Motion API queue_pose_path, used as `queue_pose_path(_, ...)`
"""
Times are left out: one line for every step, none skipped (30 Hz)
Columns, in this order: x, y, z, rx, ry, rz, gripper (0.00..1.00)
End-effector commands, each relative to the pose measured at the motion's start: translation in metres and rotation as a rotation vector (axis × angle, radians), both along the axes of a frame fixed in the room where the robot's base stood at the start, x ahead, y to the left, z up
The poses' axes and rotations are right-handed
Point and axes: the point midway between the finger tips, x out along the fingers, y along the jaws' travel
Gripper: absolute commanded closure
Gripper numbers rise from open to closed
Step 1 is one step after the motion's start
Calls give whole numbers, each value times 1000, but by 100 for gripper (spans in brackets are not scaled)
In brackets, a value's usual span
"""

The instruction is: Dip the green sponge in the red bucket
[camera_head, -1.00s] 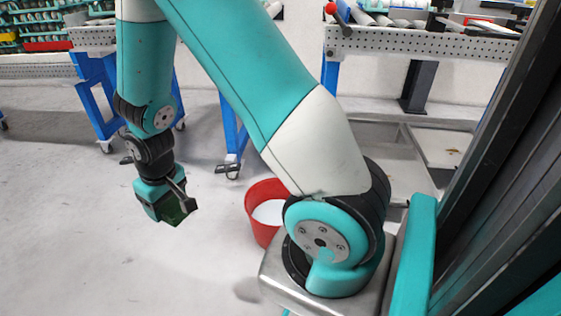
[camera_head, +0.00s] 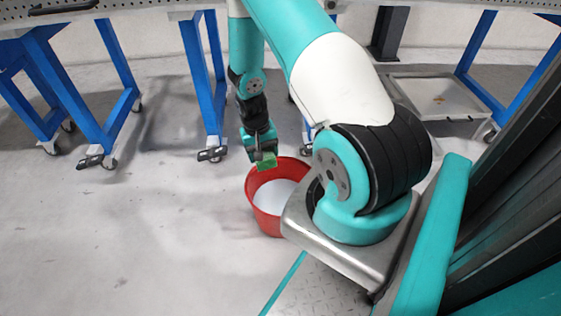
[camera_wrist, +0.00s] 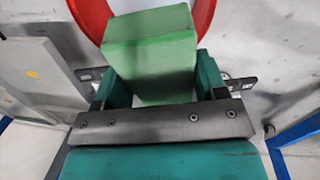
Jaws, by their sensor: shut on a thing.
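The green sponge (camera_head: 266,161) is held in my gripper (camera_head: 262,157), which is shut on it. In the head view the sponge shows at the far rim of the red bucket (camera_head: 258,207), apparently above it. In the wrist view the sponge (camera_wrist: 151,55) sits between the two fingers of my gripper (camera_wrist: 155,85), with the red bucket's rim (camera_wrist: 203,22) behind it on both sides. The bucket stands upright on the floor and has pale, whitish contents. How high the sponge is above these contents I cannot tell.
Blue-legged workbenches (camera_head: 205,75) stand behind the bucket. A grey low platform (camera_head: 440,98) is at the back right. My own arm and base are close to the bucket's right side. The floor (camera_head: 130,230) to the left is clear.

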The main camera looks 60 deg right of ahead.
Motion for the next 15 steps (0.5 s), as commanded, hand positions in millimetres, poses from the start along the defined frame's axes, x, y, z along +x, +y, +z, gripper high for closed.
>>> queue_pose_path(-12,-12,-15,2,22,-57,54)
queue_pose_path(-17,-17,-21,1,31,-86,54)
queue_pose_path(-24,-23,-28,1,43,-118,54)
queue_pose_path(-28,-26,-33,0,50,-137,54)
queue_pose_path(-32,-29,-36,0,55,-156,54)
queue_pose_path(-35,-32,-40,-1,60,-172,54)
queue_pose_path(-37,-33,-43,-1,64,-180,54)
queue_pose_path(-39,-34,-45,-1,67,-187,54)
queue_pose_path(-40,-35,-47,-1,69,-192,54)
queue_pose_path(-40,-35,-49,-1,69,-195,54)
queue_pose_path(-40,-35,-51,-1,69,-195,54)
queue_pose_path(-40,-35,-54,-1,69,-195,54)
queue_pose_path(-40,-35,-56,-1,69,-194,54)
queue_pose_path(-40,-35,-59,-1,69,-194,54)
queue_pose_path(-40,-35,-63,-1,69,-193,54)
